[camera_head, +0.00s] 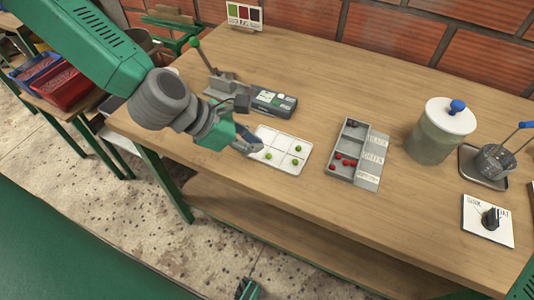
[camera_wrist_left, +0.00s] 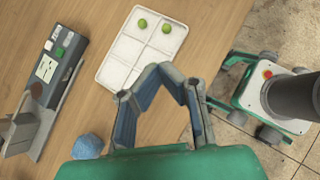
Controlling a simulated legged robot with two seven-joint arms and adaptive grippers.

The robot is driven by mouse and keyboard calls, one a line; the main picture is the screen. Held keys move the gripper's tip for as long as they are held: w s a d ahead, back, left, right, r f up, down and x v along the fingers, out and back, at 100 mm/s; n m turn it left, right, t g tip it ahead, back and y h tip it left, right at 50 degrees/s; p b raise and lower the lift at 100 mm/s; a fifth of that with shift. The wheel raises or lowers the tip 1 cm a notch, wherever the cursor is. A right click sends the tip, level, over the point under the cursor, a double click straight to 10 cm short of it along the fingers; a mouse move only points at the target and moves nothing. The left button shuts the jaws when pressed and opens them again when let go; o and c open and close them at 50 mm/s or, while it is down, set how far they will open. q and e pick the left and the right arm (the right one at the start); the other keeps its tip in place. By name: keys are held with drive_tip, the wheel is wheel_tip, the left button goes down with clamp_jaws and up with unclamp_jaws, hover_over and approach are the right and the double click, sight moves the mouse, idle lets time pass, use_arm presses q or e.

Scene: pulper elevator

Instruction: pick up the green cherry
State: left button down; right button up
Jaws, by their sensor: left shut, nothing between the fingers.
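Three small green cherries lie in a white divided tray (camera_head: 279,138): one at the right (camera_head: 298,148), one at the lower right (camera_head: 295,161) and one at the lower left (camera_head: 268,156). My left gripper (camera_head: 256,147) is over the tray's left edge, shut and empty. In the left wrist view, the tray (camera_wrist_left: 103,72) shows two green cherries, one at the left (camera_wrist_left: 142,23) and one at the right (camera_wrist_left: 166,27), beyond the shut fingers (camera_wrist_left: 162,72). The third cherry does not show there.
A grey labelled sorting box (camera_head: 341,171) with red cherries stands right of the tray. A dark device (camera_head: 273,101) sits behind the tray. Bare wood lies between tray and box.

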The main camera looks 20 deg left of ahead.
sight(294, 160)
use_arm(q)
drive_tip(key=shift+s+d+r+h, duration=0.2)
drive_tip(key=shift+s+d+h, duration=0.1)
drive_tip(key=shift+s, duration=0.2)
drive_tip(key=shift+d+f, duration=0.1)
drive_tip(key=b+x, duration=0.1)
drive_tip(key=x, duration=0.3)
drive_tip(key=b+x, duration=0.1)
drive_tip(key=x, duration=0.3)
drive_tip(key=shift+w+f, duration=0.2)
drive_tip(key=shift+f, duration=0.2)
drive_tip(key=shift+w+d+f, duration=0.15)
drive_tip(key=shift+d, duration=0.15)
drive_tip(key=shift+w, duration=0.1)
drive_tip(key=shift+w+d, duration=0.6)
drive_tip(key=shift+d, duration=0.05)
drive_tip(key=shift+w+d, duration=0.2)
drive_tip(key=shift+d, duration=0.15)
